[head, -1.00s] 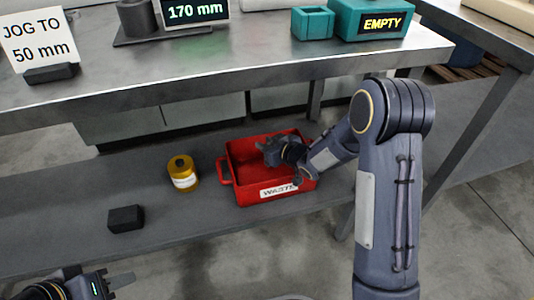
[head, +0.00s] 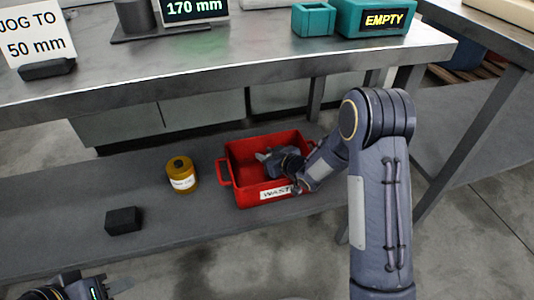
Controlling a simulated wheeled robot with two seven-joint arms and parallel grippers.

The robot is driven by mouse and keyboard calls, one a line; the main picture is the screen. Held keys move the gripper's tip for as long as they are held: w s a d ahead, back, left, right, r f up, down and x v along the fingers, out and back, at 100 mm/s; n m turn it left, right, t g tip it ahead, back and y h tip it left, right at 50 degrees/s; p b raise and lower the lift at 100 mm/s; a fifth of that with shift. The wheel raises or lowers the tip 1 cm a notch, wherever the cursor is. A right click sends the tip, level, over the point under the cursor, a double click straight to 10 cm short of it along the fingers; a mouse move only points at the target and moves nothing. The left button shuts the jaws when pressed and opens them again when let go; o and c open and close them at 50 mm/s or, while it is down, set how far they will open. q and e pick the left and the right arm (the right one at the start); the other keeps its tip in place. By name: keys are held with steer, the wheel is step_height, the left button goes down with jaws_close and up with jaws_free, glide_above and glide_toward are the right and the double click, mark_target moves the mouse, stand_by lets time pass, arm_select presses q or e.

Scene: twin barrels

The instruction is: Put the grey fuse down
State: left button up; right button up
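My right gripper (head: 268,158) is low inside the red bin (head: 226,172) labelled "WASTE", on the lower shelf, with its fingers pointing left. A pale finger shows, but the gap between the fingers is too small and dark to read. I cannot make out a grey fuse in or under it. A dark grey cylinder (head: 134,16) stands on a flat base on the tabletop at the upper left; I cannot tell whether it is a fuse. My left gripper (head: 112,287) is at the bottom left, partly cut off by the frame edge.
A yellow labelled canister (head: 181,174) and a black block (head: 123,220) stand on the lower shelf (head: 60,235), left of the bin. On the tabletop (head: 230,50) are a "170 mm" display (head: 194,8), a "JOG TO 50 mm" sign (head: 37,32) and a teal "EMPTY" box (head: 376,18).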

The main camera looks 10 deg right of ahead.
steer(key=o, duration=0.4)
steer(key=s+d+r+m+g+h+p, duration=0.1)
steer(key=s+d+r+m+h+p, duration=0.15)
steer(key=s+d+r, duration=0.5)
steer(key=s+d+r+m+g+h+p, duration=0.1)
steer(key=s+d+r+m+h, duration=0.2)
steer(key=s+r, duration=0.7)
steer(key=s+a+g+y, duration=0.2)
steer(key=s+a, duration=0.1)
steer(key=s, duration=0.7)
steer(key=s+a+g+y, duration=0.1)
steer(key=s+a+g, duration=0.1)
steer(key=s, duration=0.8)
steer(key=shift+s+a+r+m+g+y, duration=0.25)
steer(key=shift+a+m+g+y, duration=0.15)
steer(key=shift+a, duration=0.2)
